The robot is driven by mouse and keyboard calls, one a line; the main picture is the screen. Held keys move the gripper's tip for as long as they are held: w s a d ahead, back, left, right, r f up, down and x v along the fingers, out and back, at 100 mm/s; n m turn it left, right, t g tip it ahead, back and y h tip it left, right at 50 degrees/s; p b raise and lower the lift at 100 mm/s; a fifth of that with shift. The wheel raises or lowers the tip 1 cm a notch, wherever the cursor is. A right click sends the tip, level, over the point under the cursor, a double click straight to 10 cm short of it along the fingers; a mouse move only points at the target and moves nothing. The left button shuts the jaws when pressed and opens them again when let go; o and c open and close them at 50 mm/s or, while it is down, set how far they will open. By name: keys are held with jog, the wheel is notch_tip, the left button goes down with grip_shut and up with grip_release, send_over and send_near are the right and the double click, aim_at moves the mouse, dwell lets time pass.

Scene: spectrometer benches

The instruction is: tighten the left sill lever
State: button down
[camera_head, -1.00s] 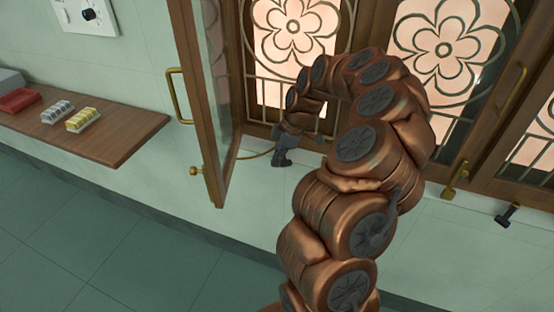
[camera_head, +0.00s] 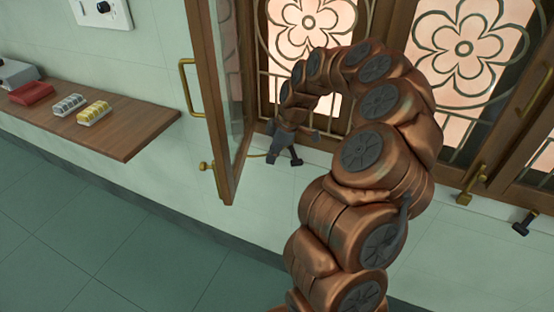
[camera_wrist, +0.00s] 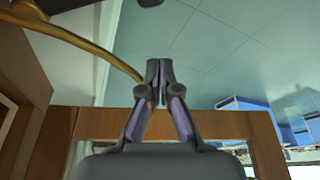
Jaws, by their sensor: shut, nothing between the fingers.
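The left sill lever (camera_head: 296,158), a small dark handle, shows on the window sill below the open window in the head view. My arm partly covers the area around it. My gripper (camera_head: 272,157) is just to its left, close to the wall; I cannot tell whether they touch. In the wrist view my gripper (camera_wrist: 157,72) is shut with its fingertips together and nothing between them. A dark piece (camera_wrist: 148,3) at the top edge of that view may be the lever, cut off by the frame.
An open wooden casement (camera_head: 220,105) with a brass handle (camera_head: 187,88) stands left of my gripper. A curved brass rod (camera_wrist: 85,40) runs close to my fingertips. Another dark lever (camera_head: 525,222) and a brass latch (camera_head: 467,190) are at the right. A wooden shelf (camera_head: 135,140) projects at left.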

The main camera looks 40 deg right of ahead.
jog(key=b+v, duration=0.1)
jog(key=v, duration=0.8)
jog(key=shift+w, duration=0.1)
